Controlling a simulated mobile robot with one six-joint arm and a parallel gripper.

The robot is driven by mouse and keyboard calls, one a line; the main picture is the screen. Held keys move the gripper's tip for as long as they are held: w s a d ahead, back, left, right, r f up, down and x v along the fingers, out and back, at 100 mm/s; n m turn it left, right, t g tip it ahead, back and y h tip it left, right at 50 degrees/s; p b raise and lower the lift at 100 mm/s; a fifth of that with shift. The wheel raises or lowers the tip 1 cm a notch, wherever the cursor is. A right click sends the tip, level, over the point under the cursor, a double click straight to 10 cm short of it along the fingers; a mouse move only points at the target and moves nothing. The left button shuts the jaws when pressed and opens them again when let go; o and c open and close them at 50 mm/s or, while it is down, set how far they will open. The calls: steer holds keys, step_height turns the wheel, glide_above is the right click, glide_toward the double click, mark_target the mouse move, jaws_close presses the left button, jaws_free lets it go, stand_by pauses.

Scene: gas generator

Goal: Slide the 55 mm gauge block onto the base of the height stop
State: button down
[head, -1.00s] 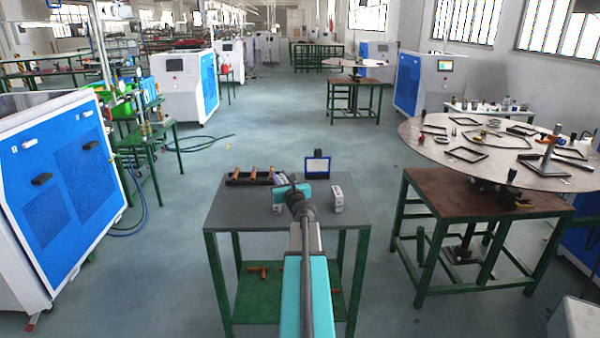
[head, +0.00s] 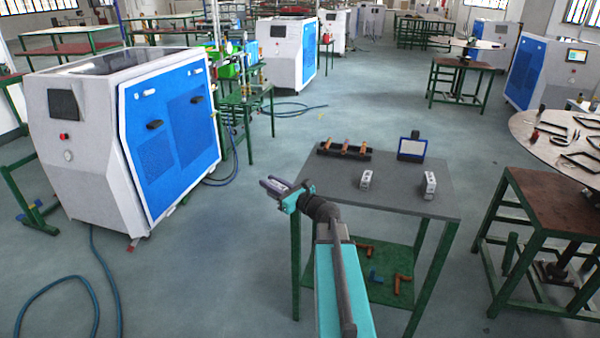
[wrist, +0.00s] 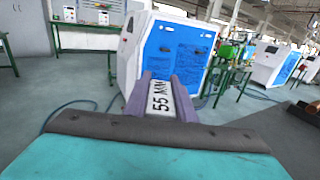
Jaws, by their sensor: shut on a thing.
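My gripper (head: 276,187) is off the left edge of the small grey table, raised in the air. In the wrist view its two fingers (wrist: 167,92) are shut on a pale gauge block (wrist: 160,100) marked "55 MM". The block lies between the fingers with its label facing the camera. In the head view the held block is too small to tell from the fingers. I cannot make out the height stop in either current view.
Two other pale blocks (head: 366,180) (head: 430,186) stand on the grey table (head: 330,187), with a dark rack of copper-coloured parts (head: 345,151) and a blue-faced stand (head: 411,148). A round table (head: 530,130) is cut off at right. A blue-white machine (head: 150,140) stands at left; open floor lies between.

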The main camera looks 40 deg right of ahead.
steer(key=s+a+f+n+g+y, duration=0.1)
steer(key=s+a+n+g+y, duration=0.1)
steer(key=a, duration=0.9)
steer(key=s+a+f+n+g+y, duration=0.1)
steer(key=s+a+n+g+y, duration=0.1)
steer(key=a+y, duration=0.4)
steer(key=s+a+f+n+g+y, duration=0.1)
steer(key=s+a+n+g+y, duration=0.1)
steer(key=a, duration=1.4)
steer(key=n+g+y, duration=0.1)
steer(key=n+y, duration=0.1)
steer(key=n, duration=0.1)
steer(key=shift+a+f, duration=0.2)
steer(key=shift+a, duration=0.1)
steer(key=shift+s+d, duration=0.1)
steer(key=shift+s, duration=0.1)
